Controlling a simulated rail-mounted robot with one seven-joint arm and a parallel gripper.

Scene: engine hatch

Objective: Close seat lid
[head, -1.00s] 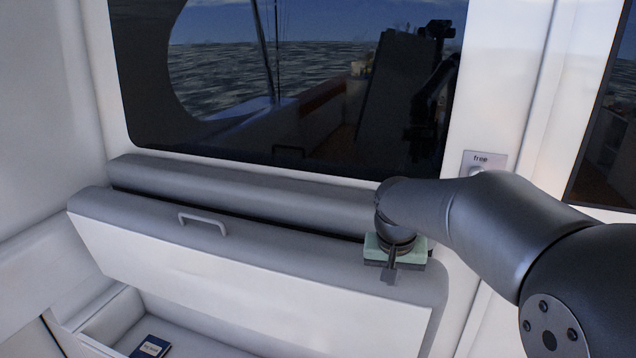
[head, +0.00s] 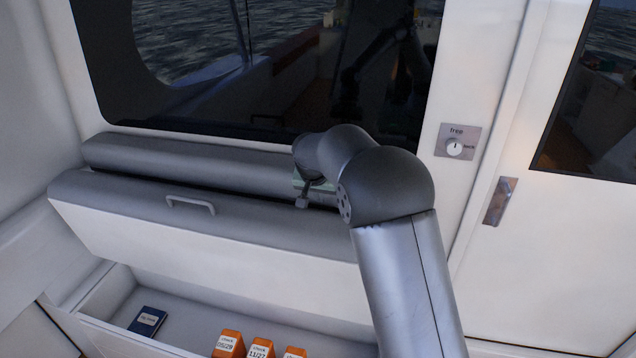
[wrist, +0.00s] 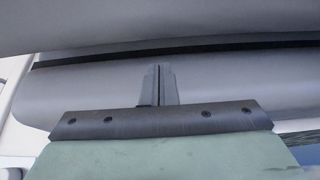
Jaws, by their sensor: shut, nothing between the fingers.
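The seat lid (head: 120,232) stands tilted open over the seat compartment, its white underside facing me. A grey handle (head: 191,206) sits on its grey padded top, left of my gripper. My gripper (head: 302,202) is at the lid's upper edge, right of the handle, partly hidden by my arm. In the wrist view its two fingers (wrist: 158,86) are shut together with nothing between them, against a grey padded surface (wrist: 90,88). I cannot tell whether they touch it. The right end of the lid is hidden behind my arm.
The open compartment (head: 205,310) holds a dark blue book (head: 147,321) and several orange boxes (head: 229,344). A grey backrest cushion (head: 190,163) runs behind the lid, below a dark window. A knob (head: 454,147) and a door latch (head: 500,201) are on the right.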

